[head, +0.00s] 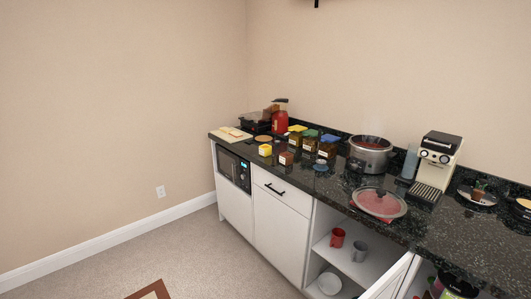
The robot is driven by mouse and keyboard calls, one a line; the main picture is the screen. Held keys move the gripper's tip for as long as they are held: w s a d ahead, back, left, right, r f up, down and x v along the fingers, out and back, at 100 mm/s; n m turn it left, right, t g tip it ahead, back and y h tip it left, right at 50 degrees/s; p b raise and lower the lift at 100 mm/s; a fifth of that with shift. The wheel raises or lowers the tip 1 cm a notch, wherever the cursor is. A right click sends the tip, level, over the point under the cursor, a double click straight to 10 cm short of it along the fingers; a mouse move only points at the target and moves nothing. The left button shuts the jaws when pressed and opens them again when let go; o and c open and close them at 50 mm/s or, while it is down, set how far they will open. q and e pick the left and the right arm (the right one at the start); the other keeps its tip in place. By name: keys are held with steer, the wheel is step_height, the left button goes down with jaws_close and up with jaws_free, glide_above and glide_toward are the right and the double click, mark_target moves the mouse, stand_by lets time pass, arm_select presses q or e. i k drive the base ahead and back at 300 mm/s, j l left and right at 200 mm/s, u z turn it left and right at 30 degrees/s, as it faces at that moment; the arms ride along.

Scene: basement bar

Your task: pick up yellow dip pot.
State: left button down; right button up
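A small yellow pot (265,150), which looks like the yellow dip pot, stands on the dark speckled counter (335,184) near its front edge, towards the far left end. A small brown pot (286,158) with a pale label stands just to its right. The yellow pot's near side is open to view and nothing covers it. Neither of my grippers shows in the head view.
Behind the pot are jars with yellow, green and blue lids (326,147), and a red kettle-like object (280,121). A slow cooker (371,153), a glass lid (379,203) and a coffee machine (437,162) stand to the right.

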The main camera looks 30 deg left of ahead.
mark_target(266, 150)
steer(key=i+j+u, duration=0.3)
steer(key=j, duration=0.3)
steer(key=i+j+u, duration=0.3)
steer(key=j, duration=0.25)
steer(key=i+j+u, duration=0.3)
steer(key=j, duration=0.15)
